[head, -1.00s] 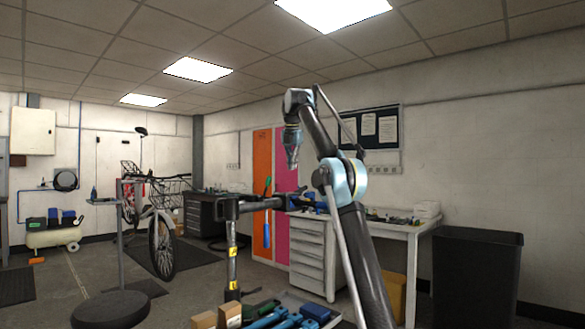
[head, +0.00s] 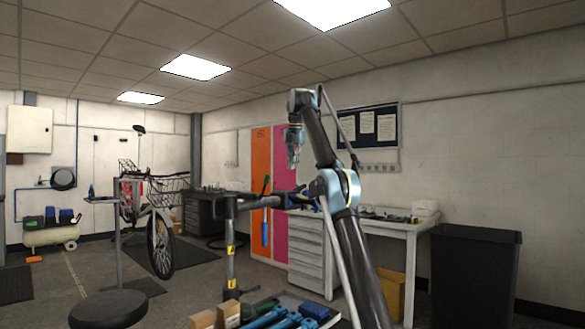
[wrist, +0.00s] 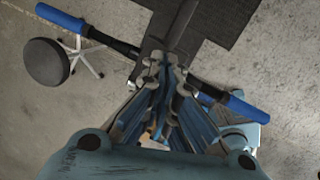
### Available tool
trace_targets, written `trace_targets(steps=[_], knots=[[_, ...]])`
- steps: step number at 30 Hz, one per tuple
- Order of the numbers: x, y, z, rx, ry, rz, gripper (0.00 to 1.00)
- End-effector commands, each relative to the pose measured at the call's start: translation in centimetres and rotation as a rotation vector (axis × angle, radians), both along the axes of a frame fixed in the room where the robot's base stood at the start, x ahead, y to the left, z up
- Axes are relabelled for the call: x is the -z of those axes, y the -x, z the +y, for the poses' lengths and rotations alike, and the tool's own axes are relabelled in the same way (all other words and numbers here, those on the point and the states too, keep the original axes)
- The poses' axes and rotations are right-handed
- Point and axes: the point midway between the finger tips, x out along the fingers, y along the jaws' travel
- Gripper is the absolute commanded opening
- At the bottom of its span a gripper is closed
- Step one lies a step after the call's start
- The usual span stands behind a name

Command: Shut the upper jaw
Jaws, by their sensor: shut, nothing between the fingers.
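A black work stand (head: 230,260) with a horizontal clamp arm (head: 255,202) stands left of my arm in the head view. A blue handle (head: 265,233) hangs below this arm, and a green one stands above it. The jaws at its right end are small, and I cannot tell how far they stand apart. My gripper (head: 293,163) is shut and empty, pointing down above the clamp end. In the wrist view my gripper (wrist: 163,65) covers the middle of the dark clamp (wrist: 215,20). Blue-gripped handles (wrist: 60,17) stick out on both sides. I see no clear contact.
A tray with blue tools (head: 268,318) and brown boxes lies low in front. A workbench (head: 375,222) and a black bin (head: 475,275) stand to the right. A round stool (head: 108,309) and a bicycle (head: 160,240) are at left.

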Motion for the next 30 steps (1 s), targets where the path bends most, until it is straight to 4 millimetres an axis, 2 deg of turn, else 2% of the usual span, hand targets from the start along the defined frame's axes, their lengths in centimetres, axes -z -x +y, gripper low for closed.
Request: trace_targets(steps=[30], knots=[[1.3,-0.4,-0.8,-0.004,-0.002,0.003,0.0]])
